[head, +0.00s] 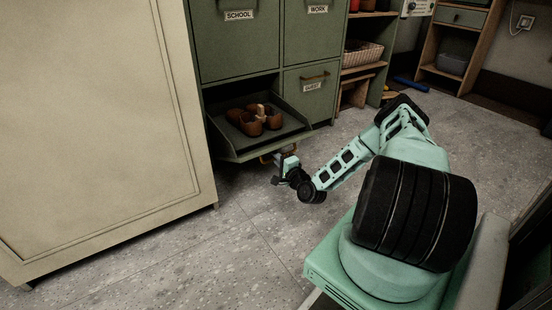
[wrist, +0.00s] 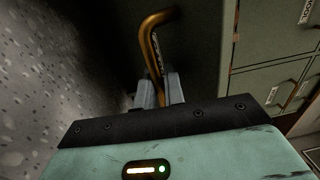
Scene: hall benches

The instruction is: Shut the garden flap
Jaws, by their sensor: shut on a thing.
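The open flap (head: 240,152) is the lower left one of the green cabinet, tipped out and down; a pair of brown shoes (head: 254,118) sits inside it. Its label cannot be read clearly. Its brass handle (wrist: 154,35) is on its outer face, and in the head view it shows under the front edge. My gripper (wrist: 160,90) is shut on this handle, with a finger on either side of it. In the head view my gripper (head: 277,159) is just below and in front of the flap's edge.
The SCHOOL flap (head: 235,45), WORK flap (head: 318,35) and GUEST flap (head: 309,93) are shut. A large cream cabinet (head: 95,120) stands close on the left. Shelves with a wicker basket (head: 362,55) are at the back right. The speckled floor (head: 235,245) in front is clear.

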